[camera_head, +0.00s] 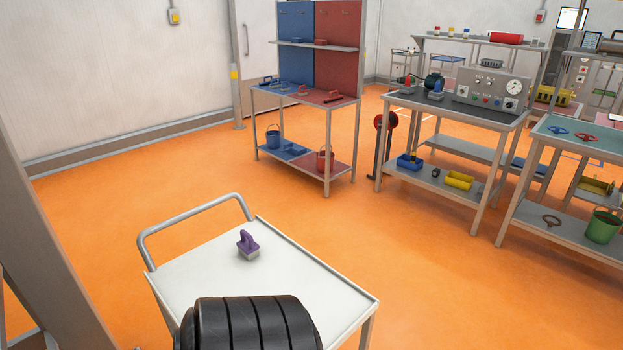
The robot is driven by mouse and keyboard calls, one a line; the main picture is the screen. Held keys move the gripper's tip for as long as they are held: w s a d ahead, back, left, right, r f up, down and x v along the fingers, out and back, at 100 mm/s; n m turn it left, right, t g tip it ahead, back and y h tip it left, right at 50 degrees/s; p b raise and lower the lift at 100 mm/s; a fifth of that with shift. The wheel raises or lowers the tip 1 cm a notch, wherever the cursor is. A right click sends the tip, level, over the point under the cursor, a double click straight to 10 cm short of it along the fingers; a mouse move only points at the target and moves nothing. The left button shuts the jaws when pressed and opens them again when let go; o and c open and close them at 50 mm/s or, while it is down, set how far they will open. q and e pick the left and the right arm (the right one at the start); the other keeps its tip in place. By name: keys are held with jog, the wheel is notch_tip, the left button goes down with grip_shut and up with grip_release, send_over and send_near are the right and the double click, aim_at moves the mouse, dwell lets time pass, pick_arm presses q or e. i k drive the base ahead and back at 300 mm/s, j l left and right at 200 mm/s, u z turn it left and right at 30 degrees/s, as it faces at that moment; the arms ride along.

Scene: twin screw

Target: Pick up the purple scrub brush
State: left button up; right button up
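The purple scrub brush (248,244) stands on the white top of a cart (300,285), near the cart's far left part. It has a purple handle with a loop and a pale lower part resting on the surface. Nothing touches it. Neither of my grippers shows in the head view.
A black ribbed cylindrical object (252,325) covers the cart's near edge. The cart has a grey tube handle (190,212) at its far left. Behind stand a blue-and-red tool rack (318,95) and a workbench with a control panel (490,90). Orange floor (400,235) is open around the cart.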

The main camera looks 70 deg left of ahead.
aim_at(248, 248)
jog(key=i+l, duration=0.2)
jog(key=i, duration=0.15)
jog(key=i+l, duration=0.2)
jog(key=i, duration=0.15)
jog(key=i+u, duration=0.1)
jog(key=u, duration=0.3)
jog(key=i+u, duration=0.15)
jog(key=u, duration=0.2)
jog(key=i+u, duration=0.1)
jog(key=u, duration=0.3)
jog(key=i+l+u, duration=0.1)
jog(key=u, duration=0.25)
